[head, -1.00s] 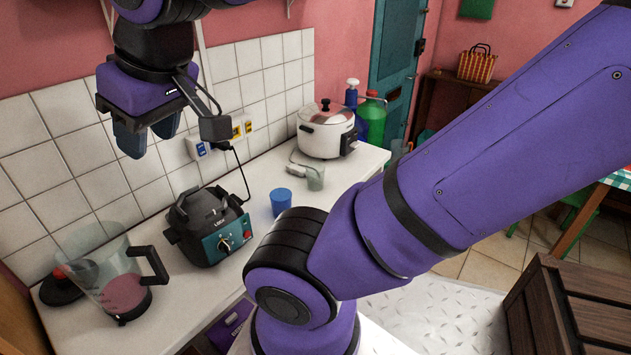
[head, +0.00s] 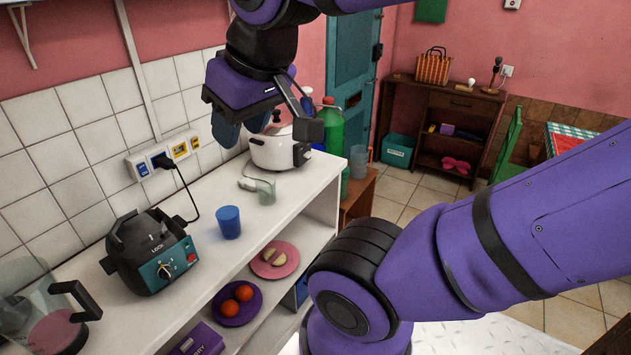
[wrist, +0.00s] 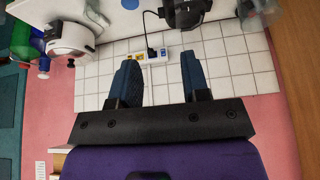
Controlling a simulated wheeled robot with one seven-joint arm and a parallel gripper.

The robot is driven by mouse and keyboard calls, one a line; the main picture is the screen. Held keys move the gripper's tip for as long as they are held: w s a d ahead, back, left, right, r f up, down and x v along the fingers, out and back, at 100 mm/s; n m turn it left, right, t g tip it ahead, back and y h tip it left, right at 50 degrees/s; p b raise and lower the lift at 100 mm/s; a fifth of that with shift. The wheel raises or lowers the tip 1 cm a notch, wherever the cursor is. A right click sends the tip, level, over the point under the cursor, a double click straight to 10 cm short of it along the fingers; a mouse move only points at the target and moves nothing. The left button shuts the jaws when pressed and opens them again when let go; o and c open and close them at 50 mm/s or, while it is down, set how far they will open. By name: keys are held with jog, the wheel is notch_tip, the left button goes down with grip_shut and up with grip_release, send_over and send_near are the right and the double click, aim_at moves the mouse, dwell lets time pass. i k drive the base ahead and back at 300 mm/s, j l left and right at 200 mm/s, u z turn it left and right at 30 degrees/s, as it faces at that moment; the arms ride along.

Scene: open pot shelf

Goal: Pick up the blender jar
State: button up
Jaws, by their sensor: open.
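The blender jar (head: 42,318) is a clear jar with a black handle and a pinkish bottom. It stands upright on the white counter at the lower left of the head view, partly cut off by the frame edge. In the wrist view a clear shape with pink, likely the jar (wrist: 262,8), shows at the top right edge. My gripper (wrist: 160,75) is open, with two blue fingers apart and nothing between them. In the head view my gripper (head: 238,128) hangs above the counter near the rice cooker, well away from the jar.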

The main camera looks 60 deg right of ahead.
aim_at(37, 314)
jog(key=z, duration=0.9)
jog(key=k+u, duration=0.1)
jog(key=u, duration=1.4)
jog(key=i+l+z, duration=0.2)
jog(key=z, duration=0.3)
jog(key=i+z, duration=0.45)
jog(key=k, duration=0.1)
